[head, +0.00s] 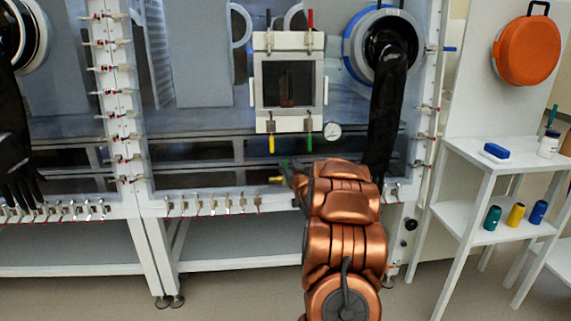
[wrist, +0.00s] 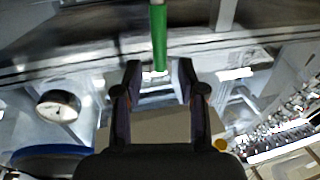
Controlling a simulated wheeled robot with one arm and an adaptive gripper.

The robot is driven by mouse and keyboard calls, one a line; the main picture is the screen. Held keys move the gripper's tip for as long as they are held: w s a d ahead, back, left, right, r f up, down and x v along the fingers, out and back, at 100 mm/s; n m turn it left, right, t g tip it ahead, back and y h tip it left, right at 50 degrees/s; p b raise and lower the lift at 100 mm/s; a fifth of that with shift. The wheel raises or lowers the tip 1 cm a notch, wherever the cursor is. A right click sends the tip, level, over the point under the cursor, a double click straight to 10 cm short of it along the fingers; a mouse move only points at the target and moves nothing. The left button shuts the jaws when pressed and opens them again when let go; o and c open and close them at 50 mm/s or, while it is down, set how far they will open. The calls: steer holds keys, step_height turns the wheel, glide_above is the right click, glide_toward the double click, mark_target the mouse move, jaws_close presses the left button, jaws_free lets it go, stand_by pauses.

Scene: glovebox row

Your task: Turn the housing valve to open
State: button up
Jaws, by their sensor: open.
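In the wrist view a green valve handle (wrist: 159,38) comes in from the top edge, and its end lies between my open fingertips (wrist: 158,72). A gap shows on each side of it, with no clear contact. In the head view my gripper (head: 287,173) is mostly hidden by my copper arm, low in front of the glovebox. A small green piece (head: 284,162) shows beside it; I cannot tell if it is the same handle. Above, the white framed housing (head: 262,95) carries red (head: 310,19), yellow (head: 271,143) and green (head: 308,143) handles.
A round gauge (head: 332,131) sits right of the housing's lower edge, also in the wrist view (wrist: 58,106). A black glove (head: 386,115) hangs from the blue-ringed port at right. Several small valves line the lower rail. A white shelf (head: 478,208) stands at right.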

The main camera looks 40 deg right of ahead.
mark_target(286, 163)
steer(key=shift+x, duration=1.7)
jaws_close()
